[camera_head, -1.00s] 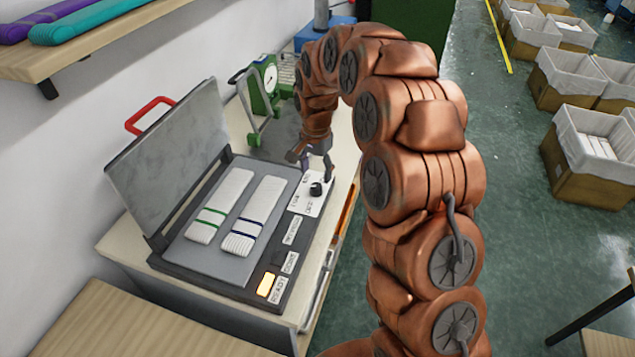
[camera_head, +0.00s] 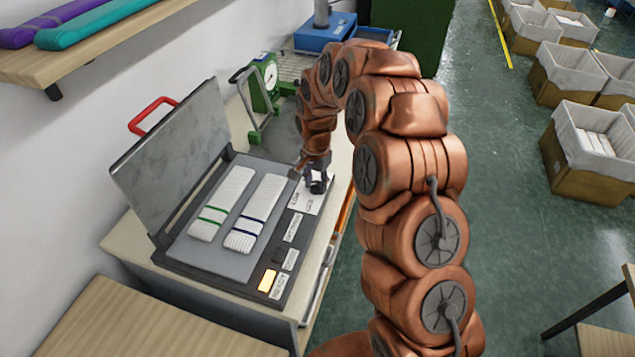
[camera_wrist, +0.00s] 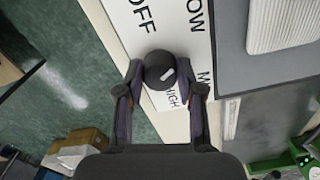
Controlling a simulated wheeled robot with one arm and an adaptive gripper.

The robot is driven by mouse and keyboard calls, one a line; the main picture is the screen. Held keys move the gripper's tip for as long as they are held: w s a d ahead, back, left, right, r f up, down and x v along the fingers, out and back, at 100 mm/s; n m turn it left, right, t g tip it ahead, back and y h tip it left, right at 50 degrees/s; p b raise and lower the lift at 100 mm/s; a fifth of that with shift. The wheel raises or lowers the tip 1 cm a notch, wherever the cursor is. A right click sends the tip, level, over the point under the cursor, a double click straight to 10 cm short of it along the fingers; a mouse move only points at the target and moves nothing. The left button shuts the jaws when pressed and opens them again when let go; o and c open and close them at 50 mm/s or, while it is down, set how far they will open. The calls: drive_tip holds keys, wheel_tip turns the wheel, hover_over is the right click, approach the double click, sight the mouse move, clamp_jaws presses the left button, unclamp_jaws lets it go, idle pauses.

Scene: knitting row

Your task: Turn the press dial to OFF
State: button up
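The press dial (camera_wrist: 160,69) is a round black knob with a white mark, on a white label plate (camera_wrist: 116,17) of the press. The printed words OFF, LOW, an M word and HIGH surround it. The mark lies on the dial's lower right part in the wrist view; which word it points to is hard to tell. My gripper (camera_wrist: 159,72) has one finger on each side of the dial, with seemingly narrow gaps, so it looks open around it. In the head view my gripper (camera_head: 317,180) is over the plate and hides the dial.
The press lid (camera_head: 172,150) with a red handle stands raised. Two white knitted pieces (camera_head: 222,203) lie on the press bed. An amber lamp (camera_head: 267,281) glows at the front. A green scale (camera_head: 264,80) stands behind. Bins (camera_head: 585,150) stand on the floor at right.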

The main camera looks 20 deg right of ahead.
drive_tip(key=c, duration=0.5)
drive_tip(key=shift+d, duration=0.2)
drive_tip(key=shift+c, duration=0.2)
drive_tip(key=shift+a, duration=0.1)
drive_tip(key=shift+s+f+n+b, duration=0.1)
drive_tip(key=shift+f+n+b, duration=0.1)
drive_tip(key=shift+n+b, duration=0.45)
drive_tip(key=n+b, duration=0.1)
drive_tip(key=b, duration=0.2)
drive_tip(key=shift+f, duration=0.2)
drive_tip(key=n+b, duration=0.4)
drive_tip(key=n, duration=0.1)
drive_tip(key=shift+r+b, duration=0.1)
drive_tip(key=shift+b, duration=0.2)
drive_tip(key=n+b, duration=0.2)
drive_tip(key=n, duration=0.2)
drive_tip(key=shift+r+n+b, duration=0.15)
drive_tip(key=shift+n+b, duration=0.1)
drive_tip(key=shift+b, duration=0.15)
drive_tip(key=shift+a, duration=0.1)
